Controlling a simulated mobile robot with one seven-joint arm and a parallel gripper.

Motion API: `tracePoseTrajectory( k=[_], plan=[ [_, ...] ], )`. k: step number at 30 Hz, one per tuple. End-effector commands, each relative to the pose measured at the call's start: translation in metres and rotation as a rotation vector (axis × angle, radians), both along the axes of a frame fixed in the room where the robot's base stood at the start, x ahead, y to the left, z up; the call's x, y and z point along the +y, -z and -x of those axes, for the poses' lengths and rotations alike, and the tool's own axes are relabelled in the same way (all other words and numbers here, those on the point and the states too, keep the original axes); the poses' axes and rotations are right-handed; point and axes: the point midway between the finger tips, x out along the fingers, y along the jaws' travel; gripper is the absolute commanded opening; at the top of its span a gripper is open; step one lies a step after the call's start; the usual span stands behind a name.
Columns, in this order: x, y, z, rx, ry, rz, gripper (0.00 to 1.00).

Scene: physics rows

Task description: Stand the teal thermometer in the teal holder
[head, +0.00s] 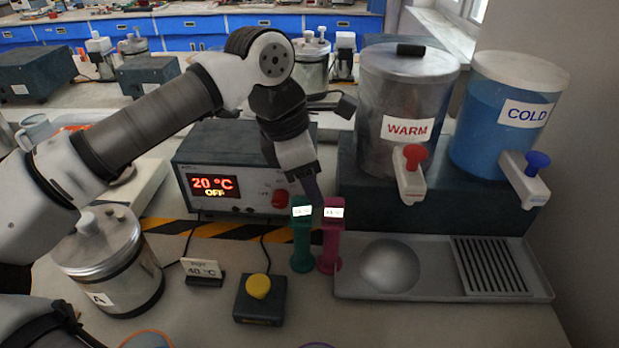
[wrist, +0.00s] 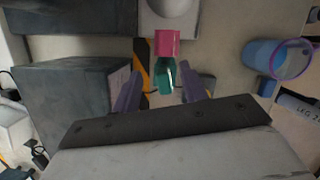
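A teal upright piece (head: 301,245) stands on the bench, with a pale label or display near its top and a wider foot. I cannot tell thermometer from holder in it; no separate teal thermometer shows. In the wrist view the teal piece (wrist: 165,76) lies between my finger lines. My gripper (head: 311,188) points down just above and behind its top, partly hidden by my wrist. Its two purple fingers are spread apart in the wrist view (wrist: 164,90), and no contact with the teal piece can be made out.
A similar magenta piece (head: 330,245) stands close right of the teal one. A grey drain tray (head: 430,290) lies further right, below the WARM (head: 392,105) and COLD (head: 500,130) tanks. A control box (head: 225,165) stands behind; a yellow button (head: 258,287) is front left.

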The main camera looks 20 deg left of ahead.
Motion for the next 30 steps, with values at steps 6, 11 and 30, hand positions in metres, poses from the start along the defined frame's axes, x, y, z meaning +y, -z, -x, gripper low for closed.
tracePoseTrajectory(
  k=[6,11,30],
  plan=[
    [0.000,-0.001,0.000,0.000,0.000,0.000,0.43],
    [0.004,-0.013,0.001,-0.001,-0.002,-0.001,0.43],
    [0.034,-0.127,0.017,0.000,0.000,0.000,0.43]
  ],
)
